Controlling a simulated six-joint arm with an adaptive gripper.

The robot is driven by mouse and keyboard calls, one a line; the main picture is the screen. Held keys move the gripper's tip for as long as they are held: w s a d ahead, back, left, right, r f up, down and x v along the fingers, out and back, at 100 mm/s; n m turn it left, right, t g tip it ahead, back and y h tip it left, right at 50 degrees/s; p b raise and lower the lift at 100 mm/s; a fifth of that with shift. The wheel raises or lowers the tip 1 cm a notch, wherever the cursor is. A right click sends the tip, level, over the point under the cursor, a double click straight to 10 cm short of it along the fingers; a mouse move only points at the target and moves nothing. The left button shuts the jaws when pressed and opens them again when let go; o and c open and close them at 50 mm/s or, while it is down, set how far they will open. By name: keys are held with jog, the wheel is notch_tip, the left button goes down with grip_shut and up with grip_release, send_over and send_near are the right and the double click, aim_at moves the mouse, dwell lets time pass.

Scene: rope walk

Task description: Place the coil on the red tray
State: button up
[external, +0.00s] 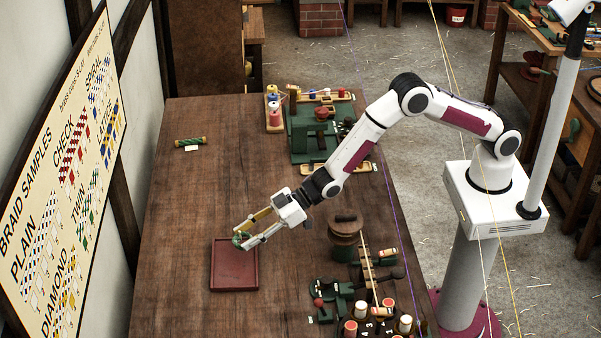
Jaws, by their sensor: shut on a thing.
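The coil (239,239) is a small green thing between the fingertips of my gripper (244,239). My gripper is shut on it, and the fingers partly hide it. Both are over the upper part of the red tray (235,268), a square, dark red tray with a low rim on the wooden table. I cannot tell whether the coil touches the tray or hangs above it. The rest of the tray looks empty.
A green cylinder (190,143) with a white tag lies at the table's upper left. A green machine (313,133) and spools (273,108) stand at the back. The table's left side is clear.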

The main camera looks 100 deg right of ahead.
jog(key=shift+f, duration=0.1)
jog(key=shift+f, duration=1.8)
jog(key=shift+f, duration=0.15)
jog(key=o, duration=1.1)
jog(key=shift+c, duration=0.2)
jog(key=shift+r, duration=0.2)
jog(key=v, duration=1.2)
jog(key=shift+f, duration=0.1)
